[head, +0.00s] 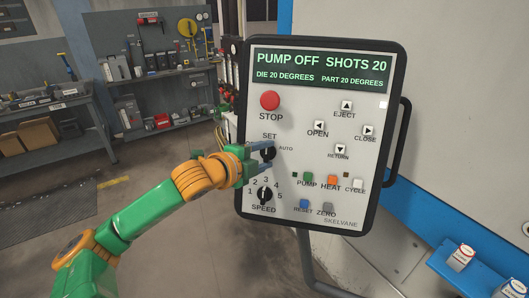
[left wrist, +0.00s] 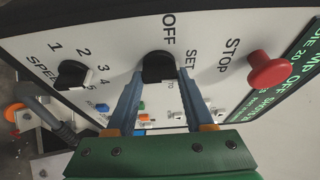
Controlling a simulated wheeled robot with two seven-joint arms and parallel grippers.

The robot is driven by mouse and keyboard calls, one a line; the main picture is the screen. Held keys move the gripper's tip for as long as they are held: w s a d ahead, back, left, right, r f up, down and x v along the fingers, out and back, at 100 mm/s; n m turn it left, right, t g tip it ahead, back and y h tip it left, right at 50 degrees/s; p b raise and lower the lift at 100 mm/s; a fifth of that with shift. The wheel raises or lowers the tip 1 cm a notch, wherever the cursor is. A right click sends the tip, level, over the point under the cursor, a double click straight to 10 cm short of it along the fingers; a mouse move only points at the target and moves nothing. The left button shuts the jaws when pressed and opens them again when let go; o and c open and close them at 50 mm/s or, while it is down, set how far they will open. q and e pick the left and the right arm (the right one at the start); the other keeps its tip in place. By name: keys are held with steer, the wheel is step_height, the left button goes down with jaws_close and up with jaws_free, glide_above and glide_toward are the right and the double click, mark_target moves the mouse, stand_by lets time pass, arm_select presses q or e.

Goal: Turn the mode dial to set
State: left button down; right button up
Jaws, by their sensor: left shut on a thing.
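The black mode dial (head: 268,154) is on the left part of the control panel, below the label SET and left of AUTO. It also shows in the left wrist view (left wrist: 158,67), with OFF and SET printed around it. My left gripper (head: 264,151) reaches in from the left, its two blue fingers on either side of the dial and shut on it. The fingers and dial also show from close up in the left wrist view. My right gripper is in neither view.
Above the dial is the red STOP button (head: 270,101); below it is the black SPEED dial (head: 265,195). The orange HEAT button (head: 333,180) and other buttons lie to the right. The panel's display (head: 320,68) reads PUMP OFF. A workbench (head: 165,85) stands behind left.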

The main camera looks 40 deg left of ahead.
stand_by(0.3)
arm_select(q)
steer(key=shift+c, duration=1.4)
jaws_free()
steer(key=shift+s+f+b, duration=0.1)
steer(key=shift+s+b, duration=0.25)
steer(key=shift+b, duration=0.1)
steer(key=b+v, duration=0.2)
steer(key=v, duration=0.4)
steer(key=shift+r, duration=0.25)
steer(key=shift+s, duration=0.1)
